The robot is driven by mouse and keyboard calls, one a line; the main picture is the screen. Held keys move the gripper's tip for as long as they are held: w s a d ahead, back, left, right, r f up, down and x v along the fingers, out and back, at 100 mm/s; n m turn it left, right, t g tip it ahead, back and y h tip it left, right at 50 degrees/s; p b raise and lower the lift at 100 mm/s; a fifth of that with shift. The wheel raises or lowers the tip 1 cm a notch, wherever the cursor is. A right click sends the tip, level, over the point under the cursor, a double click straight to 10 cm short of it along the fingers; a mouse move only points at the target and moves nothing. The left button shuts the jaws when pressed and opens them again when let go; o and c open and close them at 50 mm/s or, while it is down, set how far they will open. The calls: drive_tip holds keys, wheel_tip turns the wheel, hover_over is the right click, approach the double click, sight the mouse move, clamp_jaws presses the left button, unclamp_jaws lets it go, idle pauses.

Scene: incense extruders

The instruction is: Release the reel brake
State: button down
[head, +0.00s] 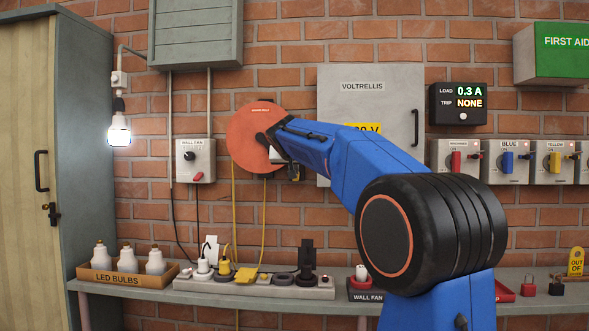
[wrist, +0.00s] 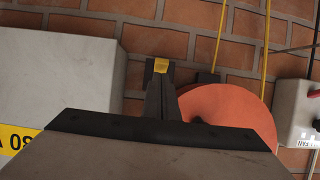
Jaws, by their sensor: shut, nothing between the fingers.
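The orange cord reel (head: 246,142) hangs on the brick wall, left of the grey VOLTRELLIS cabinet. It also shows in the wrist view (wrist: 240,108), partly hidden by my gripper. My gripper (wrist: 158,98) is shut and empty.
The grey cabinet (head: 341,78) stands close right of the reel. A WALL FAN switch box (head: 195,160) is to its left. Yellow cords (head: 234,215) hang down to a power strip (head: 255,288) on the shelf. The brick wall is close behind.

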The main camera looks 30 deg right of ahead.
drive_tip(key=shift+r, duration=0.1)
drive_tip(key=shift+r, duration=0.65)
drive_tip(key=shift+s, duration=0.1)
